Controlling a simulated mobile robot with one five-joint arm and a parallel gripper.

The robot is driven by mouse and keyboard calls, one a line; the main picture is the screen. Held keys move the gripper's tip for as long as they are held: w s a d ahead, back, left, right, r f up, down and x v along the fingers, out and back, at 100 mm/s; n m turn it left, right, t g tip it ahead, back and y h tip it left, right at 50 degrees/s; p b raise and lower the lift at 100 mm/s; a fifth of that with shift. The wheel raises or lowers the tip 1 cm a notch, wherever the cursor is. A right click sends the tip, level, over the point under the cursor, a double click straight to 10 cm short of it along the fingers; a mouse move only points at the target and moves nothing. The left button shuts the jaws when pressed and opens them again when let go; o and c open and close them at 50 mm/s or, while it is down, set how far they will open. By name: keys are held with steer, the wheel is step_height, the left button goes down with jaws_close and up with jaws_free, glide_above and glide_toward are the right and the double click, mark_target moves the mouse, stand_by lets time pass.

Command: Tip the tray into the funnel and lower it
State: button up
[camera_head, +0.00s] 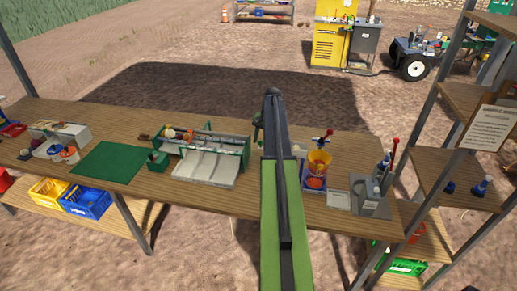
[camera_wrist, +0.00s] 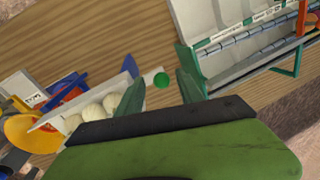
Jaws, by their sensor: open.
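In the wrist view, a pale tray (camera_wrist: 95,98) holds several cream-white onions (camera_wrist: 91,112). A small green knob (camera_wrist: 161,80) shows at the tray's right end, against the wooden bench top. My gripper (camera_wrist: 160,86) is open and empty, with its two green fingers on either side of the knob in the picture; I cannot tell the depth between them. The yellow-orange funnel (camera_wrist: 24,131) is at the left of the wrist view, and in the head view it (camera_head: 319,160) stands right of my arm.
A green-framed rack (camera_head: 213,155) with white chutes stands left of my arm, and it shows at upper right in the wrist view. A grey stand (camera_head: 372,200) with a red-knobbed lever is at the bench's right end. A green mat (camera_head: 107,161) lies clear at left.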

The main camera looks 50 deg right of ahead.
steer(key=shift+r, duration=0.1)
jaws_close()
steer(key=shift+s, duration=0.15)
stand_by(1.1)
